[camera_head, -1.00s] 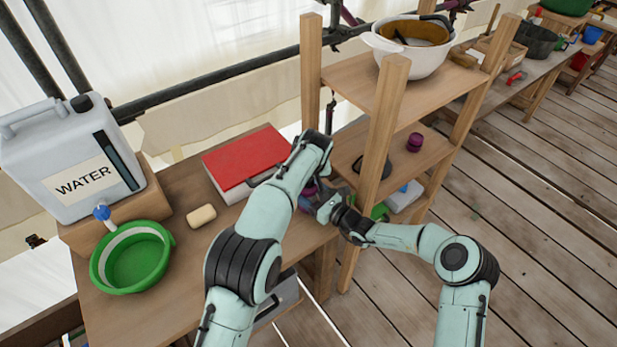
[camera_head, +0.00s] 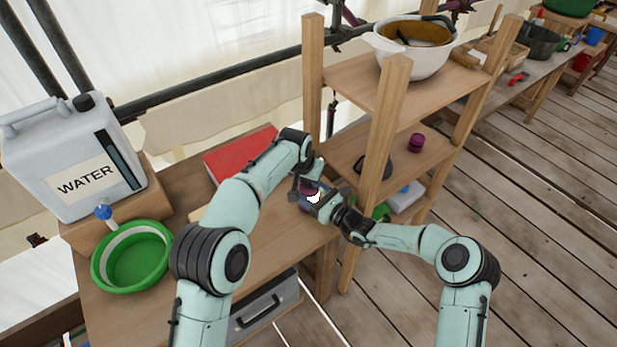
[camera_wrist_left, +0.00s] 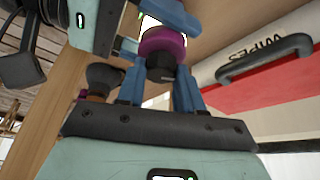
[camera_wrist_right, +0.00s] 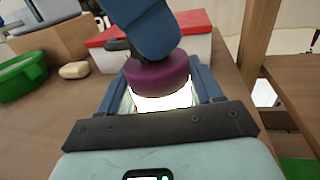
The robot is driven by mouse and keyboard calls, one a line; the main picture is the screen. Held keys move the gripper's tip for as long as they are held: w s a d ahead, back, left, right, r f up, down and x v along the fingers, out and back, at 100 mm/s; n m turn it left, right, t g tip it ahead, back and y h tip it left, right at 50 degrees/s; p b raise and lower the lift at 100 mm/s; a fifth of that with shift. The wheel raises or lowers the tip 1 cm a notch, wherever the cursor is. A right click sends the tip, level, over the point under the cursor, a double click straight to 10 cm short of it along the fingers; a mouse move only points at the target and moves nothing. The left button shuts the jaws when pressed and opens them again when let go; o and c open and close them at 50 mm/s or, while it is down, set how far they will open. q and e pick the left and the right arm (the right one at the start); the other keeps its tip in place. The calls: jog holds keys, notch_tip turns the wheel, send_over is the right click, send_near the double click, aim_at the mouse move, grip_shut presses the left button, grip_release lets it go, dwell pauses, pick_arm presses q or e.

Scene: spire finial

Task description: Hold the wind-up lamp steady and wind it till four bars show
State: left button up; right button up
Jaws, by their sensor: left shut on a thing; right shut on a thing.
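The wind-up lamp (camera_head: 314,198) stands near the right end of the bench, beside the shelf post, with a glowing white body and a purple top. The purple top (camera_wrist_right: 157,75) shows large in the right wrist view. My right gripper (camera_wrist_right: 160,97) is shut around the glowing body below it. My left gripper (camera_head: 308,184) comes from above, and its blue fingers are shut on the dark knob (camera_wrist_left: 160,68) at the lamp's purple top. The fingers partly hide the knob. I cannot make out any charge bars on the lamp.
A red-lidded box marked WIPES (camera_head: 235,155) lies behind the lamp. A wooden shelf (camera_head: 385,125) stands close on the right, holding a white pot (camera_head: 412,62) and a purple jar (camera_head: 416,142). A green basin (camera_head: 132,258) and water can (camera_head: 75,160) are at left.

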dwell(0.4)
pick_arm(q)
jog(key=o, duration=1.1)
jog(key=shift+c, duration=0.2)
jog(key=shift+r, duration=0.15)
jog(key=v, duration=1.1)
jog(key=shift+s+r, duration=0.25)
jog(key=shift+r, duration=0.1)
